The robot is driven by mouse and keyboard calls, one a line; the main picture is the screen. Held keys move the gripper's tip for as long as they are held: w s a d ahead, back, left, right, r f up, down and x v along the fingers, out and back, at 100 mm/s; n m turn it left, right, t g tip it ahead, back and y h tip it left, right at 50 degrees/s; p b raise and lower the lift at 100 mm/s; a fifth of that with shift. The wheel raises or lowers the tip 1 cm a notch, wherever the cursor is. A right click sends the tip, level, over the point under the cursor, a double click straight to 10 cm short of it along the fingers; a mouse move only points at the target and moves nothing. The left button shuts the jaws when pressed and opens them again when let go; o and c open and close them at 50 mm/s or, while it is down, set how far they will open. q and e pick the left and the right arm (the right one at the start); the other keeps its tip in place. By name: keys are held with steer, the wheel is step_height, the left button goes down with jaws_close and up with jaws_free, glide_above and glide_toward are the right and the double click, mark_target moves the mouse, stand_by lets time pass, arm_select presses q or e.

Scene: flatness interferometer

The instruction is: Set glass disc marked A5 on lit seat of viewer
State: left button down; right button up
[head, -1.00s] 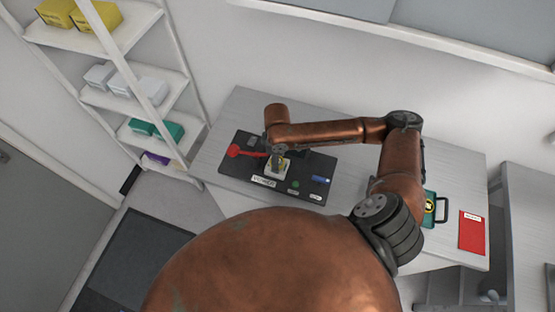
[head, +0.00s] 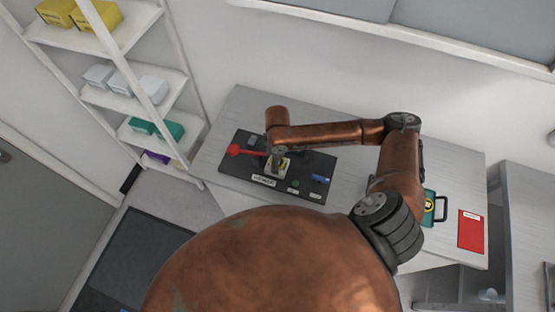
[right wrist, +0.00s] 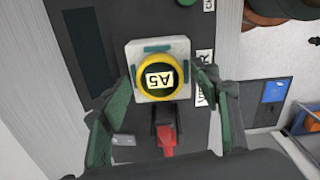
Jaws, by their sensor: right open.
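The glass disc marked A5 (right wrist: 160,77) has a yellow rim and a dark face with a pale label. In the right wrist view it lies on the pale square seat of the viewer (right wrist: 178,48). My right gripper (right wrist: 165,70) is open, with its green fingers on either side of the disc and seemingly clear of it. In the head view my right gripper (head: 279,153) is over the viewer (head: 284,169), hiding part of it. Whether the seat is lit is unclear. My left gripper is not in view.
A red handle (head: 233,150) sits left of the viewer on the dark mat (head: 232,172). A green spot (head: 295,183) and a blue item (head: 320,179) lie to its right. A teal case (head: 429,207) and red booklet (head: 471,230) are at the table's right. Shelves stand left.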

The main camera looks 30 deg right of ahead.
step_height(320, 180, up, 12)
steer(key=shift+r+b, duration=0.15)
steer(key=shift+b, duration=0.25)
stand_by(0.6)
